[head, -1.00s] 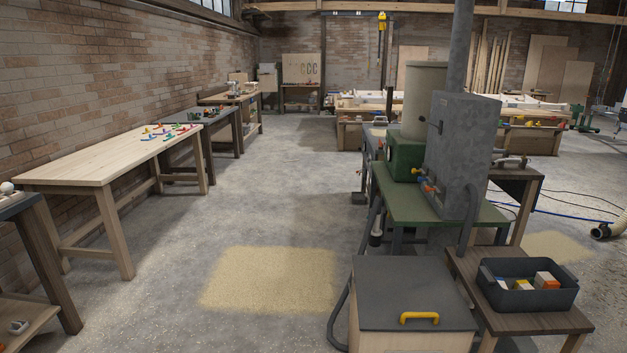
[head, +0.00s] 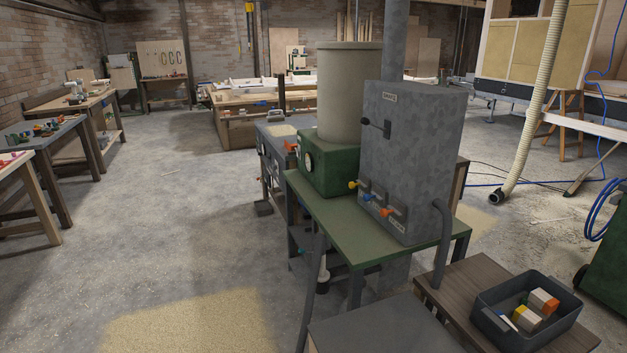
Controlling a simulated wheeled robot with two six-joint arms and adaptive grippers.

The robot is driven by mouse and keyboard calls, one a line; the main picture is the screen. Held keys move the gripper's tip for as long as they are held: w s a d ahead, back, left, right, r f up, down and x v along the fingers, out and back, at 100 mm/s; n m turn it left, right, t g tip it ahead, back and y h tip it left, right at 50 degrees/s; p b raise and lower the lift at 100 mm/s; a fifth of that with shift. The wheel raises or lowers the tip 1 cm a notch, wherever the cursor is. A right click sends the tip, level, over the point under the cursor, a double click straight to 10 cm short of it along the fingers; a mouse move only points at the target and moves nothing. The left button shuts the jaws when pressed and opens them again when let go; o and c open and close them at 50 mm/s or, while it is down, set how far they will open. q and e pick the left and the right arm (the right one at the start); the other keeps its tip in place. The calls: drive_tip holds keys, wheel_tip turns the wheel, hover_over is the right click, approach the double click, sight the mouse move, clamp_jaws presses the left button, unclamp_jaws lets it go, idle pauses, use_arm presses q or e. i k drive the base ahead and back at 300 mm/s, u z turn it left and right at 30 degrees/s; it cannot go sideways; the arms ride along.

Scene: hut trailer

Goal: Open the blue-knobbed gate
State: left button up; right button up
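A grey metal cabinet (head: 408,160) stands on a green table (head: 345,232) right of centre, with a duct rising from its top. Low on its left face are small gates with coloured knobs: a yellow knob (head: 353,184), a blue knob (head: 368,197) in the middle, and an orange knob (head: 386,211) nearest me. The blue knob is small, and I cannot tell how its gate stands. A dark lever (head: 376,126) sits higher on the same face. Neither of my grippers is in view.
A green machine with a beige drum (head: 348,92) stands behind the cabinet. A grey-topped box (head: 380,325) and a low table with a dark bin of blocks (head: 525,312) are in front. Open floor (head: 190,230) lies to the left, with a sawdust patch (head: 185,325).

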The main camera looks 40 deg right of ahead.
sight(366, 198)
drive_tip(key=i, duration=2.1)
drive_tip(key=z, duration=3.6)
